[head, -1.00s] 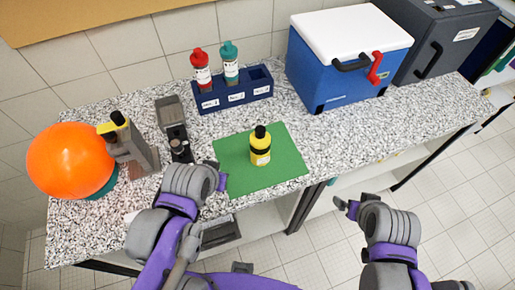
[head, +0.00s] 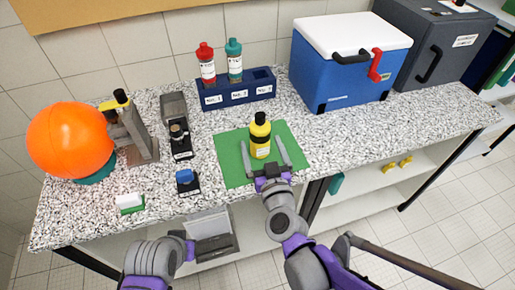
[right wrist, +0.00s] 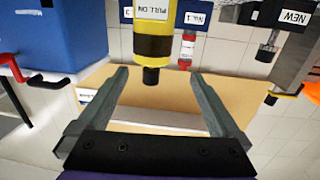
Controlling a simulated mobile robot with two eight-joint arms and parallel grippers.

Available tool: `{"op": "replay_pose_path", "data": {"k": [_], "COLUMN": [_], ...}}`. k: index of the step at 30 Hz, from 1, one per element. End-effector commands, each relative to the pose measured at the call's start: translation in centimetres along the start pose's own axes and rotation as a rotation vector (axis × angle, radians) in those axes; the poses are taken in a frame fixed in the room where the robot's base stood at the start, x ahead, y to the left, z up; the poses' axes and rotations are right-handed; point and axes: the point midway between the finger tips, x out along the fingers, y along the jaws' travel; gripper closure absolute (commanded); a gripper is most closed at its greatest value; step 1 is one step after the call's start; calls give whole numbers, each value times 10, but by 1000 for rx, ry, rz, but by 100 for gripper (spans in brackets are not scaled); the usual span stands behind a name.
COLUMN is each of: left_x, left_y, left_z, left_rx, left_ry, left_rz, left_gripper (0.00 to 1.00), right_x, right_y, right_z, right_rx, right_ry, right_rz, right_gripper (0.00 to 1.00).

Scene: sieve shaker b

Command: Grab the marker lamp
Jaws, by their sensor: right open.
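A yellow bottle-shaped lamp (head: 260,148) with a black cap stands upright on the green mat (head: 229,172) in the head view. In the right wrist view the lamp (right wrist: 153,12) shows upside down, with a "PULL ON" label and a black band. My right gripper (head: 263,146) is open, its two fingers spread on either side of the lamp's lower part.
A blue rack (head: 238,94) with red and teal bottles stands behind the mat. A blue cooler (head: 345,85) is at the back right. A grey device (head: 176,112), a blue-topped block (head: 187,182) and an orange ball (head: 70,140) are at left. Counter right of the mat is clear.

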Motion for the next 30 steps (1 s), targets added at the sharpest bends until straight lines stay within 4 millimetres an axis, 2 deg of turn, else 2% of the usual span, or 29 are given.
{"op": "replay_pose_path", "data": {"k": [1, 5, 8, 15, 22, 30], "left_x": [6, 10, 9, 5, 3, -4], "left_y": [0, 0, 0, 0, 0, 0], "left_z": [5, 8, 7, 4, 2, -3], "left_rx": [0, 0, 0, 0, 0, 0], "left_ry": [-3, -5, -4, -3, -2, 2], "left_rz": [0, 0, 0, 0, 0, 0], "left_gripper": [100, 100, 100, 100, 100, 100], "right_x": [3, 7, 17, 54, 71, 108], "right_y": [-2, 2, 5, 10, 12, 16], "right_z": [9, 16, 15, 12, 12, 12], "right_rx": [2, -2, -5, -4, -5, -5], "right_ry": [17, 37, 40, 40, 40, 40], "right_rz": [32, 97, 114, 114, 112, 112], "right_gripper": [0, 0, 0, 0, 0, 0]}}
